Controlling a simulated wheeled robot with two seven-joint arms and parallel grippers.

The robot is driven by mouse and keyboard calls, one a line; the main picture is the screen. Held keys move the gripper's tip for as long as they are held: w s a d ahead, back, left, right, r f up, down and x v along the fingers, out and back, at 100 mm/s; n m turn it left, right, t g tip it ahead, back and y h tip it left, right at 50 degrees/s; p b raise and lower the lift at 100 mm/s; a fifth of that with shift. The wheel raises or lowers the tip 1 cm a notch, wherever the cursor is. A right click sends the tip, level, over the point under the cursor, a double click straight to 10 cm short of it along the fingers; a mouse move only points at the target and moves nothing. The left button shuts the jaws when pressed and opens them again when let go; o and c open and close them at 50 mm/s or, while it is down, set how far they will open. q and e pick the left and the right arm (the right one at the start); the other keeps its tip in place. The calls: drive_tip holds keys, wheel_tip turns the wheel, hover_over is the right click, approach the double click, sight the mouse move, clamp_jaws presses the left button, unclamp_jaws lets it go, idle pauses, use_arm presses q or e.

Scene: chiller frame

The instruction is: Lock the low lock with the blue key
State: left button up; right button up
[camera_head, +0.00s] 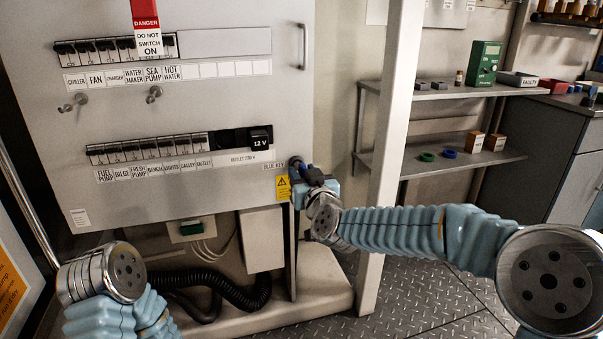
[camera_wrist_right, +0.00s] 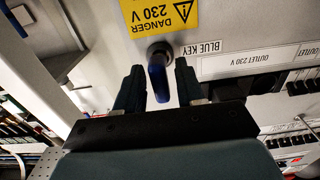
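The low lock (camera_wrist_right: 158,50) is a dark round cylinder on the grey panel, beside the "BLUE KEY" label (camera_wrist_right: 203,47). The blue key (camera_wrist_right: 158,82) sticks out of it, its handle between the two fingers of my right gripper (camera_wrist_right: 157,86). Narrow gaps show on both sides of the handle, so the fingers look open around it. In the head view my right gripper (camera_head: 306,183) is at the panel's lower right corner, and the lock (camera_head: 295,161) is partly hidden by it. My left arm shows at lower left; its gripper is out of view.
A yellow danger label (camera_head: 283,188) is right by the lock. Rows of breakers (camera_head: 148,148) and a red danger tag (camera_head: 146,28) are on the panel. A white post (camera_head: 390,130) stands just right of my right gripper. Shelves (camera_head: 440,155) with small items are behind.

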drive_tip(key=c, duration=0.3)
drive_tip(key=shift+f+m+b, duration=0.1)
drive_tip(key=shift+m+b, duration=0.3)
drive_tip(key=shift+b, duration=0.1)
drive_tip(key=shift+m+b, duration=0.6)
drive_tip(key=shift+m, duration=0.4)
